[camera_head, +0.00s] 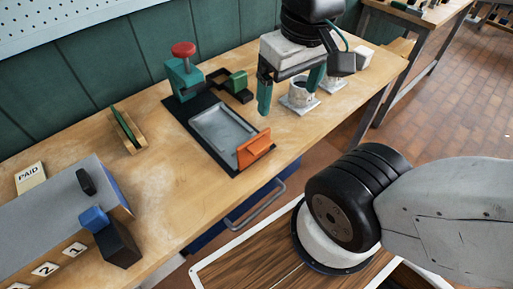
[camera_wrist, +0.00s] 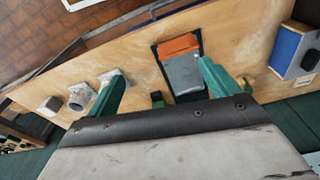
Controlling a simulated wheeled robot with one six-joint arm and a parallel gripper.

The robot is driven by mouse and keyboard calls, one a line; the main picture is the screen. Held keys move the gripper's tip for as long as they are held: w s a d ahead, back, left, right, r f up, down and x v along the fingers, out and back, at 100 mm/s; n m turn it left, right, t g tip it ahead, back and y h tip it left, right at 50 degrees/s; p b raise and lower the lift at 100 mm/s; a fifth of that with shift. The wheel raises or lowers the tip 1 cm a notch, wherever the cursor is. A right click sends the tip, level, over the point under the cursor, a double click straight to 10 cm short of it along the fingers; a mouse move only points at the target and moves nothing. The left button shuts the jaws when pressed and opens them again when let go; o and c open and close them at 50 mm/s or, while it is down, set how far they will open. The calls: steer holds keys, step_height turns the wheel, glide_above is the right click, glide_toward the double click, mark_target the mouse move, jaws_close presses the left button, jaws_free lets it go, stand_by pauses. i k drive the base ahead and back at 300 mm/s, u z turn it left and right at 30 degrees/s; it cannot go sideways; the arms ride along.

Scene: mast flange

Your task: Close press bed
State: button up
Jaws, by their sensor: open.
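The press bed is a grey tray (camera_head: 222,133) with an orange handle (camera_head: 255,149) at its front end, lying on a black base plate (camera_head: 190,124). The bed lies out in front of the green press (camera_head: 183,82) with its red knob (camera_head: 183,49), towards the bench's front edge. In the wrist view the tray (camera_wrist: 183,74) and orange handle (camera_wrist: 179,46) show near the right finger. My gripper (camera_head: 288,102) is open and empty, above the bench to the right of the bed. Its green fingers also show in the wrist view (camera_wrist: 161,70), with nothing between the tips.
White cups on small square bases (camera_head: 299,95) stand right of the bed, partly behind my gripper. A small green block on a black part (camera_head: 237,82) sits beside the press. A wooden holder (camera_head: 127,130) and a grey box (camera_head: 55,210) stand left. Bench between is clear.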

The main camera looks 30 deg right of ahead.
mark_target(236, 143)
steer(key=k, duration=0.5)
steer(key=z, duration=1.4)
steer(key=k, duration=0.65)
steer(key=u, duration=1.6)
